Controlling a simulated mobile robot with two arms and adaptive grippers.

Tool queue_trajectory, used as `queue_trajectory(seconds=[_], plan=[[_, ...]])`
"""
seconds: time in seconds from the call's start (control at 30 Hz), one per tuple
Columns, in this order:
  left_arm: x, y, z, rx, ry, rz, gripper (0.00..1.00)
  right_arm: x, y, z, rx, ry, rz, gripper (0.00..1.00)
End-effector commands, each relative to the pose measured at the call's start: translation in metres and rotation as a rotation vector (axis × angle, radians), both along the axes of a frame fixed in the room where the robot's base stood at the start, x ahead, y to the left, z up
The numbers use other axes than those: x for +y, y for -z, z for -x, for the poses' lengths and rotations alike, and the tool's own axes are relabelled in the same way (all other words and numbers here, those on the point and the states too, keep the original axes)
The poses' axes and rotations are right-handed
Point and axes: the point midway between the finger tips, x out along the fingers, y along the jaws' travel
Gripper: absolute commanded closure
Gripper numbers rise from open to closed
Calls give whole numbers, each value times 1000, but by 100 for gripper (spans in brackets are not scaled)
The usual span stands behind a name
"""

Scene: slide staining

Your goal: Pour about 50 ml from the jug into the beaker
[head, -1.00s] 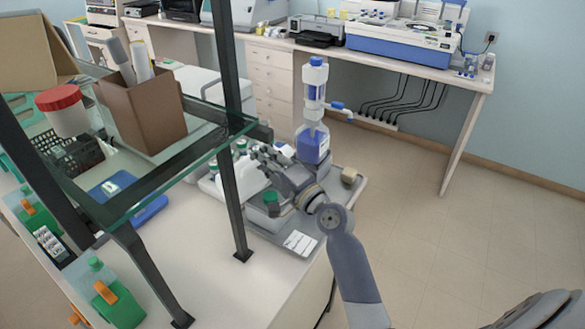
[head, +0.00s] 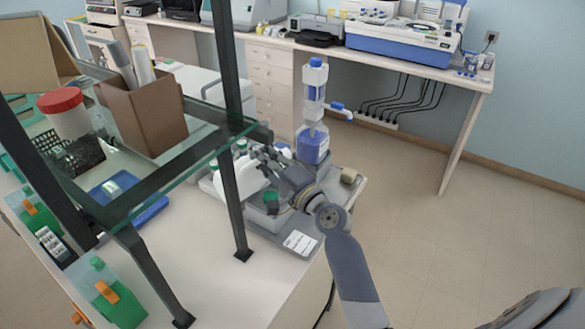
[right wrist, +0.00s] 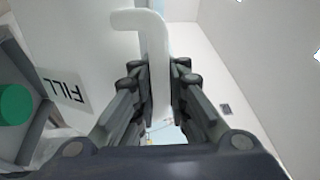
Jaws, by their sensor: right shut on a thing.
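The pale surface at the upper left of that view appears to be the jug's body (right wrist: 75,35). I cannot make out the beaker clearly in either view. My left gripper is not in view.
A tall wash bottle with blue liquid (head: 313,146) stands close behind my right gripper. A grey tray (head: 268,222) holds a green-capped container (head: 269,201) and a white card (head: 300,243). A glass shelf (head: 205,122) with black posts overhangs the bench at left.

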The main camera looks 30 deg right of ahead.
Motion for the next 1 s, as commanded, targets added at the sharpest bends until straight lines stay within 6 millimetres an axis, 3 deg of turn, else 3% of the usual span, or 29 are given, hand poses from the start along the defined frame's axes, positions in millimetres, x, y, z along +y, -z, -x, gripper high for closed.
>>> queue_trajectory(seconds=[1.0], plan=[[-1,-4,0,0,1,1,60,3,-2,1,3,1,-44,100]])
